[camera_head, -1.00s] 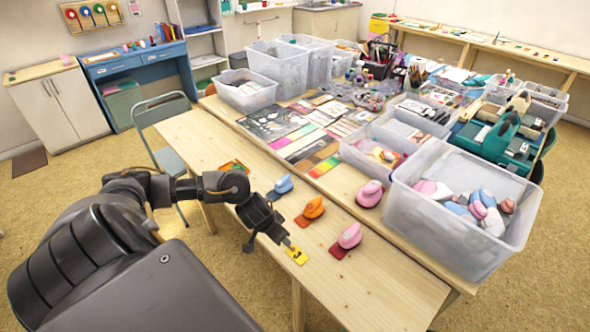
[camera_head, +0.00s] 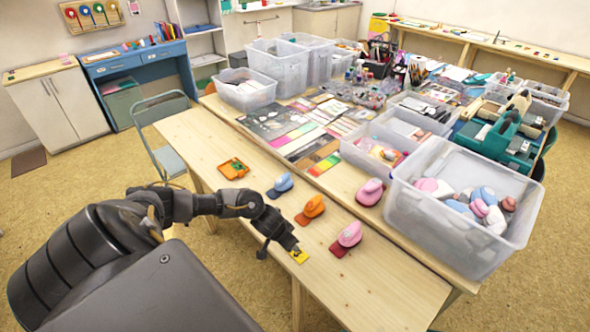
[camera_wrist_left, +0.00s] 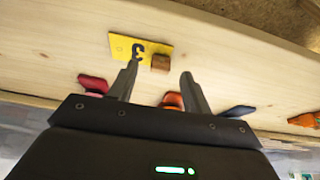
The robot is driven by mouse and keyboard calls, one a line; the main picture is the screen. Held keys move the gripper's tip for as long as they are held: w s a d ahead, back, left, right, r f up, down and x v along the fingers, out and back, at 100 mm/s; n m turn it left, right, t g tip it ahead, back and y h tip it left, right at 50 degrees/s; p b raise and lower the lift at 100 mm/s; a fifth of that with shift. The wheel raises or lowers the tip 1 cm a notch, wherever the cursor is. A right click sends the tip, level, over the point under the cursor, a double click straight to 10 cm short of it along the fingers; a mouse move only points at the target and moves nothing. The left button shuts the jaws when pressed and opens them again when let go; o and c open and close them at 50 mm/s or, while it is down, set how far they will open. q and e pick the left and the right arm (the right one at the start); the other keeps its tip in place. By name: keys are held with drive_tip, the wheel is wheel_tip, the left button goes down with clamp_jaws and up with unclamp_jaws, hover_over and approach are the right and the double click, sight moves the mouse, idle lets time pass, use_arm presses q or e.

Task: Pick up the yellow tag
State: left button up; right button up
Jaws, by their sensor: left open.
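The yellow tag (camera_head: 299,257) lies flat near the front edge of the light wooden table. In the left wrist view the tag (camera_wrist_left: 126,46) shows a black "3", with a small brown block (camera_wrist_left: 161,62) at its edge. My left gripper (camera_head: 294,250) is just above the tag in the head view. In the wrist view the left gripper (camera_wrist_left: 160,75) is open, its two fingers apart and nothing between the tips. One fingertip overlaps the lower edge of the tag in that view; I cannot tell whether it touches. My right gripper is not in view.
Blue (camera_head: 281,184), orange (camera_head: 311,209) and pink (camera_head: 348,236) stamps stand on coloured pads behind the tag. An orange tray (camera_head: 233,168) sits further left. A large clear bin (camera_head: 464,222) stands at right. The tabletop right of the tag is bare.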

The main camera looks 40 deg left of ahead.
use_arm(q)
drive_tip(key=shift+x, duration=0.85)
drive_tip(key=shift+c, duration=0.3)
drive_tip(key=c, duration=0.8)
drive_tip(key=shift+r, duration=0.1)
